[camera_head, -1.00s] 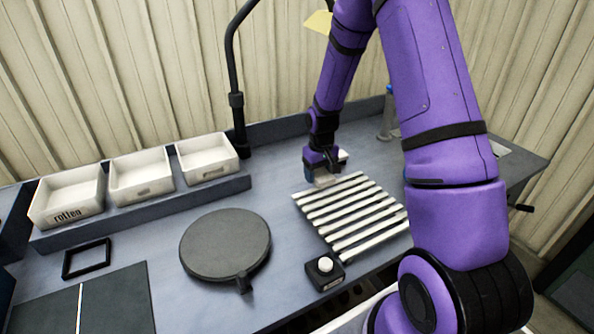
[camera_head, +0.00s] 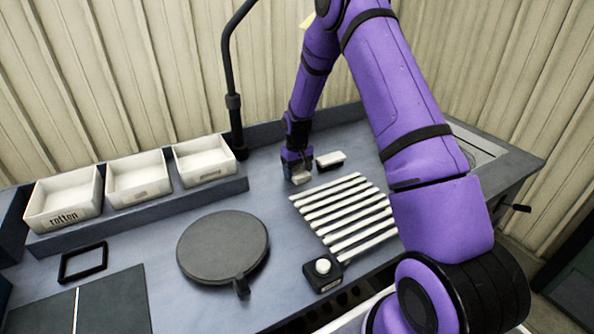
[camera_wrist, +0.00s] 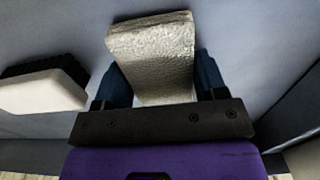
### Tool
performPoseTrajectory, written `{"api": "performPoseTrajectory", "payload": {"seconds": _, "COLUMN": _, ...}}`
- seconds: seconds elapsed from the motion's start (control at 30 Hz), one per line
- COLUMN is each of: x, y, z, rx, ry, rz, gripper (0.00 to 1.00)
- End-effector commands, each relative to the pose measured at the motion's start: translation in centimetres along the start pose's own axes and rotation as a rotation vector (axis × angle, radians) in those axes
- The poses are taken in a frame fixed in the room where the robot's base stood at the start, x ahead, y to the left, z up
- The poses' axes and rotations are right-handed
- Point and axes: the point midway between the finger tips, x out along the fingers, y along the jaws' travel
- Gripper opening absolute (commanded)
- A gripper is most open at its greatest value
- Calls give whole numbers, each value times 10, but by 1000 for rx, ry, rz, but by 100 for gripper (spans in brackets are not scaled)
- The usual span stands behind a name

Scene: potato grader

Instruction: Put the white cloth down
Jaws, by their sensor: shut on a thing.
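The white cloth (camera_wrist: 152,55) is a pale, textured folded piece between the fingers of my gripper (camera_wrist: 155,80) in the wrist view. My gripper is shut on it. In the head view my gripper (camera_head: 298,178) points down at the back of the blue-grey table, just behind the white-slatted rack (camera_head: 345,213). The cloth (camera_head: 301,178) shows small and pale at the fingertips, low over the table. I cannot tell whether it touches the tabletop.
A white block with a dark base (camera_head: 330,159) lies right of my gripper. Three white bins (camera_head: 138,178) stand on a ledge at the left. Bare table lies between plate and rack.

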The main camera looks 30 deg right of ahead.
Motion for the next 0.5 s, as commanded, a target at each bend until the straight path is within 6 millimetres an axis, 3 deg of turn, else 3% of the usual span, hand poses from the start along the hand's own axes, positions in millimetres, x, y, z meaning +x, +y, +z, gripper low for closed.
{"api": "performPoseTrajectory", "payload": {"seconds": 0.33, "x": 3, "y": 0, "z": 0, "rx": 0, "ry": 1, "rz": 0, "gripper": 40}}
{"api": "performPoseTrajectory", "payload": {"seconds": 0.37, "x": 2, "y": 0, "z": 0, "rx": 0, "ry": 1, "rz": 0, "gripper": 72}}
{"api": "performPoseTrajectory", "payload": {"seconds": 0.43, "x": 2, "y": 0, "z": 0, "rx": 0, "ry": 1, "rz": 0, "gripper": 88}}
{"api": "performPoseTrajectory", "payload": {"seconds": 0.5, "x": 2, "y": 0, "z": 0, "rx": 0, "ry": 1, "rz": 0, "gripper": 91}}
